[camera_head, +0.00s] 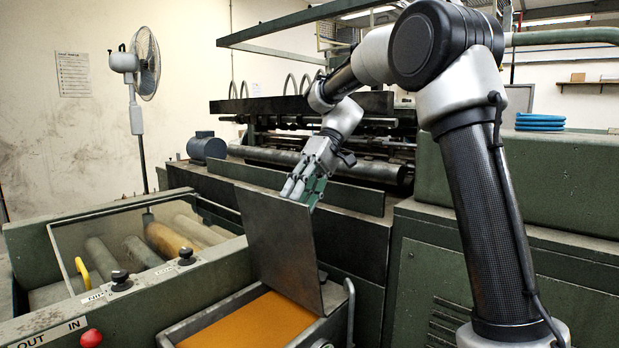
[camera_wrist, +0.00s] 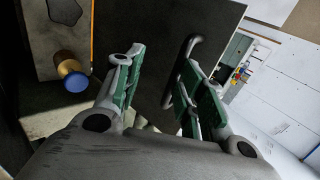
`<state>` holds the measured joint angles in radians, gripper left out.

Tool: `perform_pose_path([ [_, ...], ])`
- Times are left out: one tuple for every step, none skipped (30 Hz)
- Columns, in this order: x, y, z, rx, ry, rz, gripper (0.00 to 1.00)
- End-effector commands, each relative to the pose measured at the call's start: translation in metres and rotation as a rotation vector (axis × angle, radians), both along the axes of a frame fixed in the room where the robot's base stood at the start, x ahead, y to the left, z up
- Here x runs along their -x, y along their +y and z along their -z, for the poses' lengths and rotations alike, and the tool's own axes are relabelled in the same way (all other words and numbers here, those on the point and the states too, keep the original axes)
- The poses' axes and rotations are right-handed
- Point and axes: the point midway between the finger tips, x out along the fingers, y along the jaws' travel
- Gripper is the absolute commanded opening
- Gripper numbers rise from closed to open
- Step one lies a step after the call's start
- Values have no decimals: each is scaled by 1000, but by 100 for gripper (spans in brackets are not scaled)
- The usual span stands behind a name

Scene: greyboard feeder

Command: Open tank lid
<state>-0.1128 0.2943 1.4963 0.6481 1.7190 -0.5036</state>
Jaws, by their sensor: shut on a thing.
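The tank lid (camera_head: 283,248) is a flat dark grey plate. It stands raised and steeply tilted over the tank (camera_head: 232,298), whose orange contents show below it in the head view. My gripper (camera_head: 303,188) is at the lid's upper edge and shut on the lid. In the wrist view my gripper (camera_wrist: 162,68) shows two green-padded fingers with a gap between them. A dark panel lies beyond them, with a curved metal bar (camera_wrist: 181,70) by the right finger. The exact contact is hidden.
A roller unit with a clear cover (camera_head: 140,240), black knobs and a red button (camera_head: 91,338) is left of the tank. Large green machinery (camera_head: 420,270) stands behind and to the right. A fan (camera_head: 140,65) stands at the back left.

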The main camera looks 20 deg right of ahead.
Motion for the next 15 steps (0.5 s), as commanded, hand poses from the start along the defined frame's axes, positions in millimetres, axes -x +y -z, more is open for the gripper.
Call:
perform_pose_path([
  [-5, -6, -7, 0, -2, 3, 32],
  [-7, -10, -12, 0, -2, 3, 32],
  [-11, -15, -19, -2, -3, 4, 32],
  [-14, -19, -25, -2, -5, 3, 32],
  [-16, -22, -30, -2, -4, 3, 32],
  [-20, -28, -37, -3, -4, 3, 32],
  [-23, -31, -42, -3, -5, 4, 32],
  [-25, -35, -47, -3, -5, 3, 32],
  [-28, -39, -53, -4, -5, 3, 32],
  [-29, -42, -57, -2, -4, 3, 32],
  [-32, -45, -61, -4, -5, 3, 32],
  [-33, -48, -65, -4, -4, 3, 32],
  [-35, -50, -68, -4, -5, 2, 32],
  [-36, -52, -71, -4, -5, 2, 32],
  [-37, -53, -73, -4, -4, 1, 32],
])
